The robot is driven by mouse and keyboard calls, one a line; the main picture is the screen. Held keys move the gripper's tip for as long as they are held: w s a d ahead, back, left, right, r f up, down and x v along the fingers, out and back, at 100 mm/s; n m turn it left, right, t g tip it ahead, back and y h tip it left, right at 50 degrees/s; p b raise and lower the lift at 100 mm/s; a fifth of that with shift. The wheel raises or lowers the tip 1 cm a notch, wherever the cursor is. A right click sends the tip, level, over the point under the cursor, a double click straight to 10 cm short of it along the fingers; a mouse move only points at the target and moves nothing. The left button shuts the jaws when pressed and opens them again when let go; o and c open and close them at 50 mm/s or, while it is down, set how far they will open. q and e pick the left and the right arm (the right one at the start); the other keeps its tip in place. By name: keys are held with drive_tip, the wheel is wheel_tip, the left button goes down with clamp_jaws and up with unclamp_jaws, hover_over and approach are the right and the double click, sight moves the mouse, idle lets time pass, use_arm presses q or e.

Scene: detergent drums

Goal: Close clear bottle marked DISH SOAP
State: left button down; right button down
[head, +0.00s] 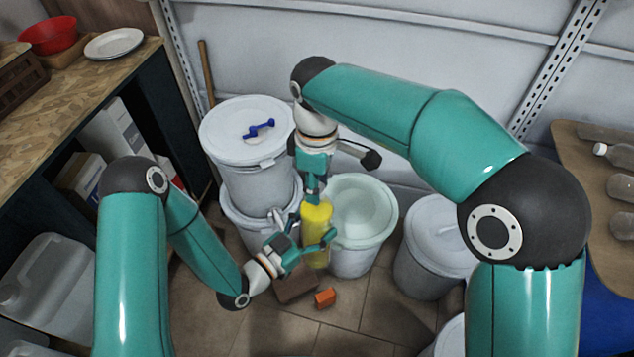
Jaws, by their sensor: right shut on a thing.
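A bottle with yellow contents (316,218) stands upright in front of an open pale drum; no label on it can be read from here. My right gripper (313,188) points down at the top of this bottle and is shut on what seems to be its cap, mostly hidden by the fingers. My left gripper (306,232) reaches in from the lower left, with its fingers on either side of the bottle's body. Whether they touch the bottle cannot be told.
Behind stand an open drum (363,212), stacked lidded drums (247,170) with a blue tool (259,128) on the lid, and another lidded drum (432,245). An orange block (325,298) lies low in front. Clear bottles (617,152) lie on a right-hand shelf.

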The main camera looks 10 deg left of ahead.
drive_tip(key=m, duration=0.4)
drive_tip(key=shift+m, duration=0.3)
drive_tip(key=m, duration=0.4)
drive_tip(key=shift+w+a, duration=0.1)
drive_tip(key=m, duration=0.4)
drive_tip(key=shift+m, duration=0.4)
drive_tip(key=m, duration=0.4)
drive_tip(key=c, duration=0.7)
unclamp_jaws()
wheel_tip(320, 180, up, 12)
drive_tip(key=shift+f, duration=0.1)
